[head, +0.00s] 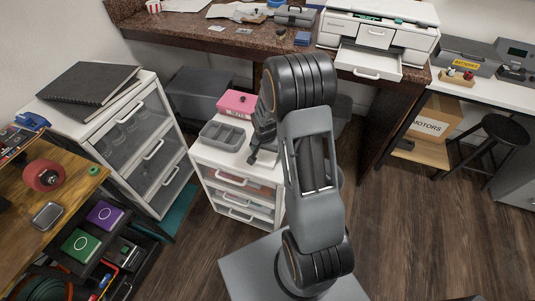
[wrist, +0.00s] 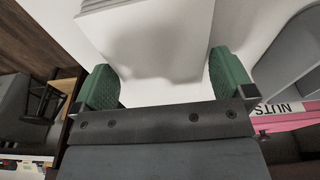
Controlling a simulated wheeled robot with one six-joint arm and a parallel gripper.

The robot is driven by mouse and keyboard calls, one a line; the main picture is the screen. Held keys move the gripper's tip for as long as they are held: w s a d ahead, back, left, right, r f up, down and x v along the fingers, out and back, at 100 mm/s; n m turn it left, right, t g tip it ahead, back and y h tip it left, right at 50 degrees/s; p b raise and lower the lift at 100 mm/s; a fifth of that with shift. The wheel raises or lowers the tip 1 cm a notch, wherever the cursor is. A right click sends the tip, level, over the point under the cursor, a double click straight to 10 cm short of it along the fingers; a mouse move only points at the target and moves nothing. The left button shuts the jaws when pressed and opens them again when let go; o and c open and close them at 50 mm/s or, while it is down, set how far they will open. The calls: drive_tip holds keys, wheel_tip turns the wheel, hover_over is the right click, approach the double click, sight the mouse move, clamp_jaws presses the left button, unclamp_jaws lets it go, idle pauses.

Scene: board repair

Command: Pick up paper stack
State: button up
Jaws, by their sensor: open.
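The white paper stack (wrist: 150,35) shows at the top of the wrist view, its layered sheet edges visible at upper left. My gripper (wrist: 162,66) is open. Its two green fingers stand apart, one on each side of the stack's near part, with nothing gripped. I cannot tell how far above or below the stack's top the fingertips are. In the head view my gripper (head: 257,153) is over the small white drawer unit (head: 205,163), partly behind my arm. The paper stack is hidden there.
A grey divided tray (head: 222,135) and a pink box (head: 237,103) sit on the same unit, close to my gripper. The tray's grey wall (wrist: 291,48) shows at right in the wrist view. A white cabinet (head: 150,140) with black binders stands to the left.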

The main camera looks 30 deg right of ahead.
drive_tip(key=shift+f, duration=0.3)
drive_tip(key=c, duration=0.7)
drive_tip(key=shift+r, duration=0.15)
